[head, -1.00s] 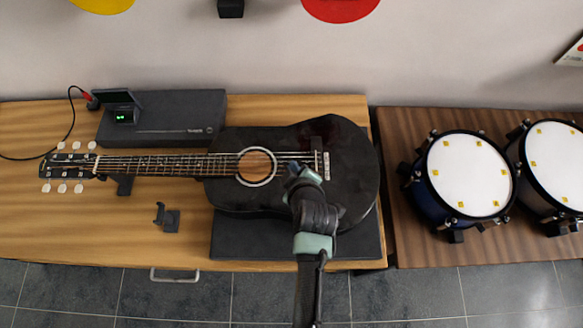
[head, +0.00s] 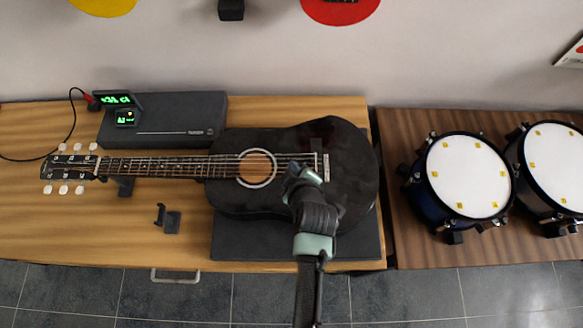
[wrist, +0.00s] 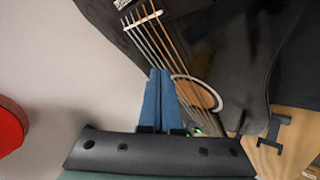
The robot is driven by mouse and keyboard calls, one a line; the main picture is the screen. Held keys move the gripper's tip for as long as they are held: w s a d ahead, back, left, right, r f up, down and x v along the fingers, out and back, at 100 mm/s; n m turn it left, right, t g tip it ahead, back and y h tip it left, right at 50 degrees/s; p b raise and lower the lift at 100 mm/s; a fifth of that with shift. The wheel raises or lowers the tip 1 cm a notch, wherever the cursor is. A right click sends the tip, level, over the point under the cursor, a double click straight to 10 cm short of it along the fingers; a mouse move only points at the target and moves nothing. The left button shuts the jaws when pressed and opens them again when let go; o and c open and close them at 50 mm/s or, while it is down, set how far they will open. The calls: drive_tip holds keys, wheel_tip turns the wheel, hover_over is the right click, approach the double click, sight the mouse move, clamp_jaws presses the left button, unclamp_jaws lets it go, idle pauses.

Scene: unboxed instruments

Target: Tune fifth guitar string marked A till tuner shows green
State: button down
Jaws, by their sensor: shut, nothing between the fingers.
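A black acoustic guitar (head: 345,150) lies flat with its neck to the left and its body on a dark pad. Its headstock (head: 70,170) carries white tuning pegs along both edges. A tuner (head: 118,101) at the back left shows lit green characters on its dark screen, with a smaller lit display just below; the characters are too small to read surely. My gripper (head: 296,169) is over the strings between the sound hole (head: 256,167) and the bridge. In the wrist view its blue fingers (wrist: 160,98) are together and empty, by the strings (wrist: 157,38). Whether they touch a string is unclear.
A black box (head: 180,117) stands behind the neck, beside the tuner. A small dark stand (head: 168,219) is on the wooden table in front of the neck. Two drums (head: 468,175) stand on the right table. The front left of the table is clear.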

drive_tip(key=shift+r, duration=0.1)
drive_tip(key=shift+r+p, duration=2.1)
drive_tip(key=shift+r, duration=0.4)
